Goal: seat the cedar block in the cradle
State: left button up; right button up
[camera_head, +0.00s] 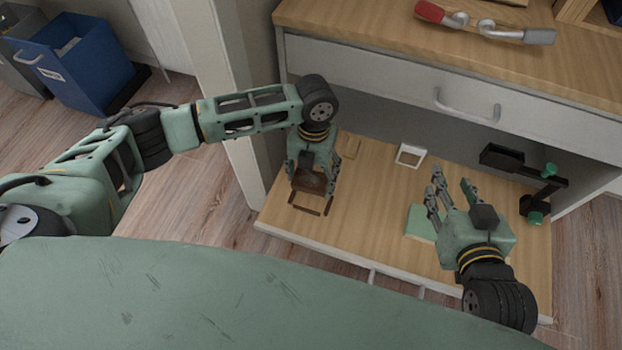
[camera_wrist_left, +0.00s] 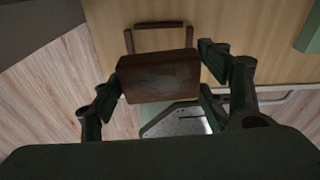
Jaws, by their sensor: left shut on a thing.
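The cedar block (camera_head: 308,183), dark reddish brown, is between the fingers of my left gripper (camera_head: 313,176), over the left part of the pulled-out wooden board. In the left wrist view the block (camera_wrist_left: 158,77) sits between the left gripper's fingers (camera_wrist_left: 155,95). A thin brown frame of rails (camera_head: 305,210), which looks like the cradle, shows just in front of the block; it also shows beyond it in the left wrist view (camera_wrist_left: 159,25). The block covers part of it, and I cannot tell whether they touch. My right gripper (camera_head: 452,184) is open and empty, above the board's right half.
A green pad (camera_head: 420,223) lies beside my right gripper. A black clamp with green knobs (camera_head: 525,180) stands at the right. A white square frame (camera_head: 410,155) and a tan piece (camera_head: 350,147) lie at the back. The drawer front (camera_head: 390,85) overhangs behind. The board's middle is clear.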

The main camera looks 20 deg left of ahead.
aim_at(312, 176)
pick_arm(q)
jog(key=shift+f+m, duration=0.35)
jog(key=shift+m, duration=0.05)
pick_arm(e)
jog(key=shift+r, duration=0.3)
jog(key=shift+f, duration=0.1)
pick_arm(q)
jog(key=shift+p, duration=0.4)
notch_tip(312, 176, down, 2)
jog(key=shift+f+b, duration=0.1)
jog(key=shift+b, duration=0.5)
jog(key=shift+f, duration=0.25)
notch_tip(312, 176, down, 2)
jog(key=shift+f+b, duration=0.1)
jog(key=shift+b, duration=0.65)
jog(key=shift+f, duration=0.45)
pick_arm(e)
notch_tip(312, 176, up, 11)
jog(key=w+a+t+y, duration=0.2)
jog(key=t, duration=0.4)
jog(key=shift+w+f, duration=0.1)
